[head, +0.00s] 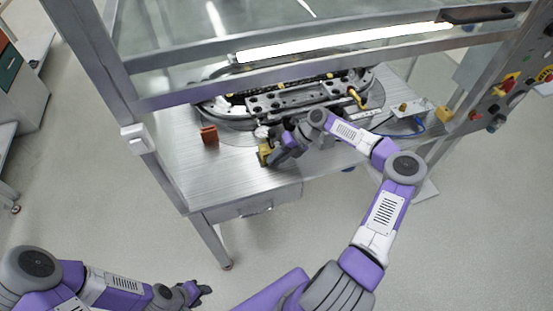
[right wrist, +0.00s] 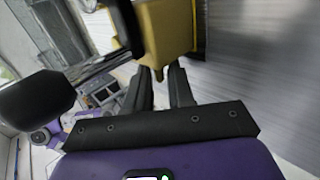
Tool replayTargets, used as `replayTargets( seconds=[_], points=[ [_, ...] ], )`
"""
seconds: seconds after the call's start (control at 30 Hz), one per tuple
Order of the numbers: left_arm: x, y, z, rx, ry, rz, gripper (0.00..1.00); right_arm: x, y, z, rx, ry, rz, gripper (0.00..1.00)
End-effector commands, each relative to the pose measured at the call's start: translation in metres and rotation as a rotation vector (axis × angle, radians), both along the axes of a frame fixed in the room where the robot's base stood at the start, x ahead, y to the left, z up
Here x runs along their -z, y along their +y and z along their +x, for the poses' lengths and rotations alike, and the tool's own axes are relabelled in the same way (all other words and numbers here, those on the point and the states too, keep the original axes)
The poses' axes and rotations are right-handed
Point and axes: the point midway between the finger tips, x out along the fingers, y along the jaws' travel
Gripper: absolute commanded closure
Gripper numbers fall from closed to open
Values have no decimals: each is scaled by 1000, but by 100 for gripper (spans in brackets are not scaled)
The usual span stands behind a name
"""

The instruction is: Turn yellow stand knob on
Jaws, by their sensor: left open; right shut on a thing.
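The yellow stand (head: 264,150) is on the metal table near its front edge, partly hidden by my right gripper (head: 274,157). The turn position of the knob cannot be told. My left gripper (head: 204,291) is open and empty, low over the floor at the bottom left.
The dark ring track (head: 290,98) lies on the table (head: 232,176) behind the stand. A metal frame bar (head: 300,68) crosses above the table. A small metal box (head: 408,108) with a blue cable is at the right.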

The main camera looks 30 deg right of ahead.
Motion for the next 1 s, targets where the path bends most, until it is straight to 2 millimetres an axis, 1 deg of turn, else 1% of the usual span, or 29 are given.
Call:
replayTargets(
  seconds=[0.17, 0.2, 0.27, 0.47, 0.57, 0.67, 0.9, 1.0],
  points=[
    [0, 0, 0, 0, 0, 0, 57, 2, 0, -1, -1, 5, -2, 100],
    [0, 0, 0, 0, 0, 0, 57, 2, 0, -1, -1, 5, -2, 73],
    [0, 0, 0, 0, 0, 0, 57, 2, 0, -1, -1, 5, -1, 65],
    [0, 0, 0, 0, 0, 0, 57, 1, 0, -1, -1, 3, -1, 65],
    [-1, 0, 0, 0, 0, 0, 57, -2, -3, -1, 0, 2, -2, 65],
    [-2, 0, 0, 0, 0, 0, 57, -11, -12, -3, 2, 1, -2, 65],
    [-4, 0, 0, 0, 0, 0, 57, -39, -40, -11, 1, 2, 0, 65],
    [-5, 0, 0, 0, 0, 0, 57, -47, -47, -13, 0, 3, -1, 65]
  ],
)
